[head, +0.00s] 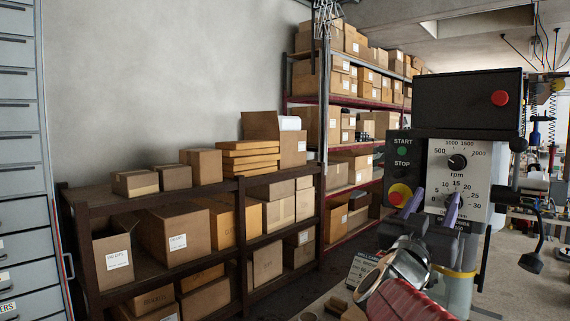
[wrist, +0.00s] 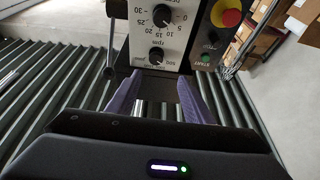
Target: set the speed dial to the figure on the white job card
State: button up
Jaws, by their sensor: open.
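The speed dial is a black rpm knob (head: 458,162) on a white panel (head: 437,186), with a scale from 500 to 2000. It also shows upside down in the wrist view (wrist: 156,55); I cannot tell where its pointer stands. My gripper (head: 431,200) is open, its purple fingers apart in front of the panel, with nothing visible between them. In the wrist view my gripper (wrist: 154,82) lies in line with the rpm knob, which is just beyond the fingertips. A pale card (head: 361,268) with printing, perhaps the job card, is partly hidden by my arm; its figure is unreadable.
A second knob (wrist: 162,15), scaled 0 to 30, sits below the rpm knob. Beside it are a green START button (head: 403,151) and a red button on yellow (head: 400,194). A black box with a red button (head: 499,98) overhangs above. A lamp (head: 530,262) stands right.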

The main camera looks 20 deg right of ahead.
aim_at(456, 163)
jog(key=shift+s+d+r+g, duration=0.15)
jog(key=shift+s+d+g, duration=0.05)
jog(key=shift+s+g, duration=0.1)
jog(key=x, duration=1.3)
jog(key=shift+w+d+r, duration=0.15)
jog(key=shift+d+r, duration=0.1)
jog(key=shift+d, duration=0.05)
jog(key=c, duration=1)
